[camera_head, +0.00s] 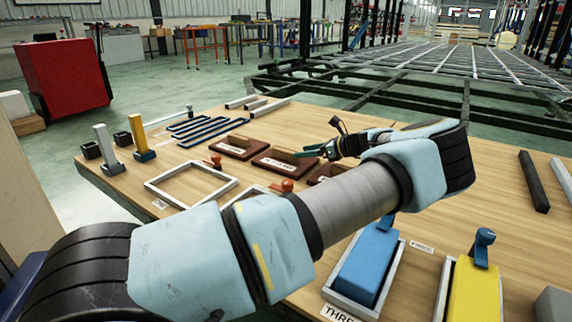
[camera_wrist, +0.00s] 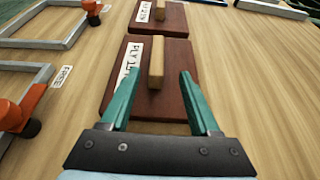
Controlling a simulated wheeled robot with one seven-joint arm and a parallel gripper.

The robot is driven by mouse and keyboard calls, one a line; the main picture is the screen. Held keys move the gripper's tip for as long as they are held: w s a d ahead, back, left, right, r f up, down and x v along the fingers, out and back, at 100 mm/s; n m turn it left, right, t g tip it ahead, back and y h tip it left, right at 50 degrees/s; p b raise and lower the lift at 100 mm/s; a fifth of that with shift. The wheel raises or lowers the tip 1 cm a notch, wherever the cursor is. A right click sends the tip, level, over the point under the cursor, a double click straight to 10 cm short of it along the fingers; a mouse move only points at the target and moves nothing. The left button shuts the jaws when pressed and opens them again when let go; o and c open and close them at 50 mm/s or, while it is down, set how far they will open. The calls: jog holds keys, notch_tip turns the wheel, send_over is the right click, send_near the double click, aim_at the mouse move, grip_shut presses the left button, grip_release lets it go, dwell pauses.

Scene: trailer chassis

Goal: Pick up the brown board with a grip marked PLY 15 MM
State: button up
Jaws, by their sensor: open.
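The brown board marked PLY 15 (camera_wrist: 172,108) lies flat on the wooden table in the wrist view, with a pale upright grip (camera_wrist: 156,62) on top and a white label on its left part. My gripper (camera_wrist: 155,82) is open over this board, its two green fingers on either side of the grip's near end, and nothing is held. In the head view my gripper (camera_head: 318,152) is over the row of brown boards. A second brown board (camera_wrist: 174,20) with a similar grip lies just beyond; its label is only partly readable.
Metal frames (camera_wrist: 45,25) and orange-handled tools (camera_wrist: 14,116) lie left of the boards. In the head view, a blue block (camera_head: 367,265) and a yellow block (camera_head: 474,292) sit in trays at the near right. Bare tabletop (camera_wrist: 260,90) lies right of the boards.

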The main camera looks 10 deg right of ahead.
aim_at(293, 152)
jog(key=b+x, duration=0.1)
jog(key=x, duration=0.3)
jog(key=shift+s+a+b, duration=0.2)
jog(key=shift+b, duration=0.2)
jog(key=shift+w+a+f, duration=0.1)
jog(key=shift+w+a, duration=0.2)
jog(key=shift+w, duration=0.1)
jog(key=shift+c, duration=0.4)
grip_shut()
